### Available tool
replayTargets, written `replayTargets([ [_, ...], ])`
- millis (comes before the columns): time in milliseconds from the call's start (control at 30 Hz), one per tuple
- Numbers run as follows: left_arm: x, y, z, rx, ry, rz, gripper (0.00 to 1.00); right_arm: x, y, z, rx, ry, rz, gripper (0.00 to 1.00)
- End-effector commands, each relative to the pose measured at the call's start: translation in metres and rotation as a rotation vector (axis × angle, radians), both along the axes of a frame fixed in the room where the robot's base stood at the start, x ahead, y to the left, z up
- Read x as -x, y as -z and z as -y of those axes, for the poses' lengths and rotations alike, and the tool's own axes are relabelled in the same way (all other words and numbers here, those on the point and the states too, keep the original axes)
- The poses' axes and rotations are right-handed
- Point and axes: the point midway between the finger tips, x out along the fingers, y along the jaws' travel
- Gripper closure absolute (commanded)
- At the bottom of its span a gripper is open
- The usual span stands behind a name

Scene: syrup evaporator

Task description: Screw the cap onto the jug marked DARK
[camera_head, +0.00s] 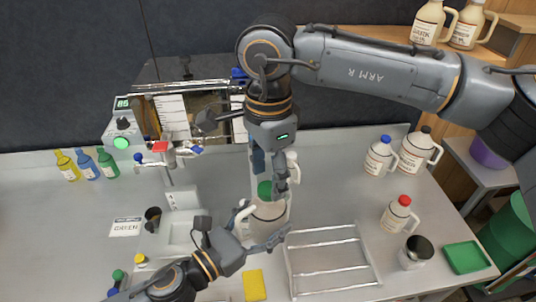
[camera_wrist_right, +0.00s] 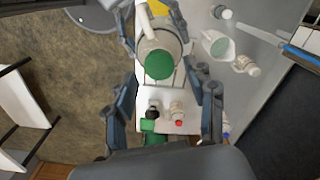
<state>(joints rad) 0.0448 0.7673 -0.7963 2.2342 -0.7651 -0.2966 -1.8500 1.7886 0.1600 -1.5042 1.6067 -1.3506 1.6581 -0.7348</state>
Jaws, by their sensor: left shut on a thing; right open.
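A pale jug (camera_head: 270,213) stands on the counter near the middle in the head view, with a green cap (camera_head: 264,189) at its top. The cap also shows in the right wrist view (camera_wrist_right: 159,65), over the jug (camera_wrist_right: 158,40). My left gripper (camera_head: 262,240) is shut on the jug's body, low down. My right gripper (camera_head: 270,176) points down from above, open, its fingers either side of the cap; in the wrist view its fingers (camera_wrist_right: 161,82) spread around the cap. I cannot tell whether they touch it. The jug's label is hidden, so I cannot read its marking.
A wire rack (camera_head: 330,263) lies right of the jug. Jugs with a blue cap (camera_head: 380,156), a dark cap (camera_head: 417,152) and a red cap (camera_head: 397,214) stand to the right. A yellow sponge (camera_head: 254,286) lies in front. The evaporator (camera_head: 195,112) and taps stand behind.

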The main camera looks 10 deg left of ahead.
Motion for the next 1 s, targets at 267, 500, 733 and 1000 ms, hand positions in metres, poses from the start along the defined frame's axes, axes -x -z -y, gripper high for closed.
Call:
replayTargets([
  [267, 0.0, -0.002, 0.0, 0.002, 0.001, 0.004, 1.0, 0.0, 0.02, 0.0, 0.0, 0.0, 0.0, 0.45],
  [500, 0.0, -0.002, 0.0, 0.002, 0.001, 0.004, 1.0, 0.0, 0.021, 0.0, 0.0, 0.0, 0.0, 0.45],
  [733, 0.0, -0.002, 0.0, 0.002, 0.001, 0.004, 1.0, 0.0, 0.02, 0.0, 0.0, 0.001, 0.0, 0.88],
  [1000, 0.0, -0.002, 0.001, 0.002, 0.002, 0.005, 1.0, 0.0, 0.02, 0.0, -0.001, 0.06, 0.001, 1.0],
])
